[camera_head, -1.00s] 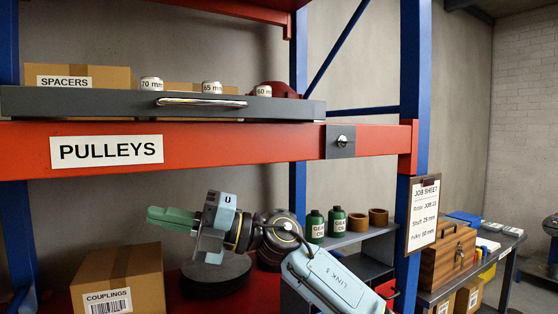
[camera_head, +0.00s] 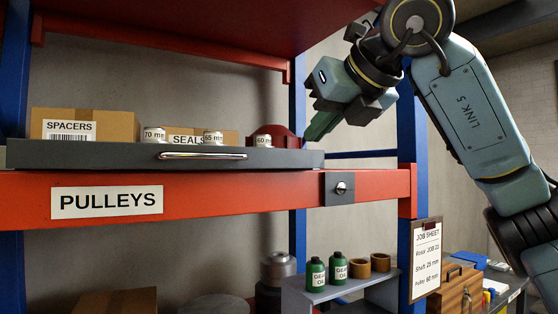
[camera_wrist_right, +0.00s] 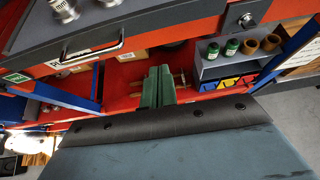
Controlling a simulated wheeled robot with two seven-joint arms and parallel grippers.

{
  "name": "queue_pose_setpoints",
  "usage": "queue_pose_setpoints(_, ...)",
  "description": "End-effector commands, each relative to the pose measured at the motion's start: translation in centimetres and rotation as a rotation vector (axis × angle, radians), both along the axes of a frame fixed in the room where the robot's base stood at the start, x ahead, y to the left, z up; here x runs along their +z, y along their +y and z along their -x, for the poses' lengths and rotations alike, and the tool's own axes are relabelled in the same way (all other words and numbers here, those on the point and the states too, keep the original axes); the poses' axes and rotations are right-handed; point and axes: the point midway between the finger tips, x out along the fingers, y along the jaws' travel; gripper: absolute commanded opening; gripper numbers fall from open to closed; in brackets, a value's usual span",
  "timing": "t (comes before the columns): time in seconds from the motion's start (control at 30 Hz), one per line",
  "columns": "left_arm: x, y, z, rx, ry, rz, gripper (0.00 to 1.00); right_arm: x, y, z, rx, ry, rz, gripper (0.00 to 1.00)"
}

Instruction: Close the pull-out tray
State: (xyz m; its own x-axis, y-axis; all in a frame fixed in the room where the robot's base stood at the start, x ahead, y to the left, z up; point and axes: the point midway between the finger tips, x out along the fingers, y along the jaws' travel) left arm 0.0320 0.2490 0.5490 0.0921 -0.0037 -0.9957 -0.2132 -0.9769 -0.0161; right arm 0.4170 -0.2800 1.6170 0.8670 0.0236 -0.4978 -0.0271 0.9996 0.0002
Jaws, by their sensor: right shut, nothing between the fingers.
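The pull-out tray (camera_head: 100,155) is a dark grey tray with a chrome bar handle (camera_head: 203,156) on its front. It sits above the red shelf beam labelled PULLEYS (camera_head: 107,201). The tray front and handle (camera_wrist_right: 93,45) also show at upper left in the right wrist view. Labelled pulleys of 70 mm, 65 mm and 60 mm (camera_head: 263,141) stand on the tray. My right gripper (camera_head: 310,136) is shut and empty, its green fingers pointing down-left near the tray's right end and above it. Whether it touches anything cannot be told. My left gripper is in neither view.
A blue upright (camera_head: 408,130) stands behind my right arm. A job sheet (camera_head: 426,258) hangs at lower right. Green oil bottles (camera_head: 316,275) stand on a lower shelf. A red shelf (camera_head: 190,30) is overhead.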

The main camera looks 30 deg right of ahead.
Motion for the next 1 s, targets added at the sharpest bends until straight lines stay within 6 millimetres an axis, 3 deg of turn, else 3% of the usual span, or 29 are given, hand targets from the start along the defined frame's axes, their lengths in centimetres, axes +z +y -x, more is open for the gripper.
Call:
queue_pose_setpoints(0.47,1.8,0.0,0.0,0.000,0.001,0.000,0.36,-4.7,0.4,-8.2,0.005,0.007,0.002,0.00)
queue_pose_setpoints(0.6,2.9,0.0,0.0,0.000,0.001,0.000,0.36,-4.5,0.5,-10.3,0.005,0.005,-0.001,0.00)
queue_pose_setpoints(0.8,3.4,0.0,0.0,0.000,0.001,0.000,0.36,-4.6,0.5,-11.9,0.006,0.002,-0.001,0.00)
queue_pose_setpoints(1.0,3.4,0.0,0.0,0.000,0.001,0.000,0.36,-4.7,0.5,-12.1,0.007,0.002,0.001,0.00)
